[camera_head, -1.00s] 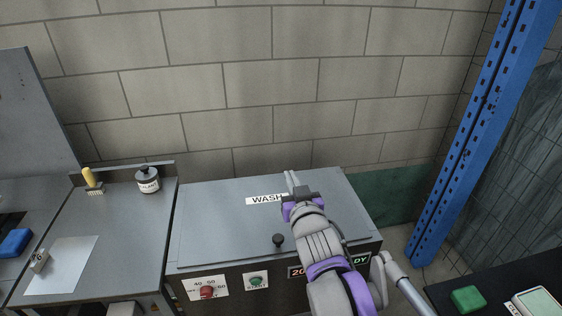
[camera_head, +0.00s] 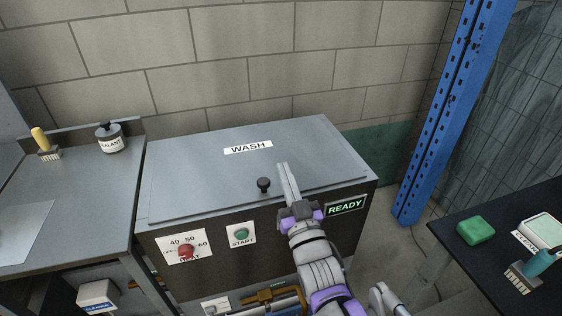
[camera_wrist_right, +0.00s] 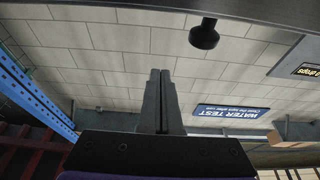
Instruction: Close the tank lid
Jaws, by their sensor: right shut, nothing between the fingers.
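The tank lid (camera_head: 215,170) is a flat grey panel marked WASH, and it lies down flat over the top of the tank (camera_head: 275,228). Its black knob (camera_head: 264,185) stands near the front edge. My right gripper (camera_head: 283,168) is shut and empty, with its fingers over the front right of the lid, just right of the knob. I cannot tell whether the fingertips touch the lid. In the right wrist view the shut fingers (camera_wrist_right: 160,80) point upward in the picture, and the knob (camera_wrist_right: 204,35) hangs to their right. My left gripper is not in view.
The tank front carries a red heat dial (camera_head: 186,251), a green START button (camera_head: 241,234) and a READY display (camera_head: 345,207). A sealant bottle (camera_head: 110,139) and a yellow-handled brush (camera_head: 45,145) stand on the left counter. A blue post (camera_head: 450,110) and a dark table (camera_head: 460,248) are at the right.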

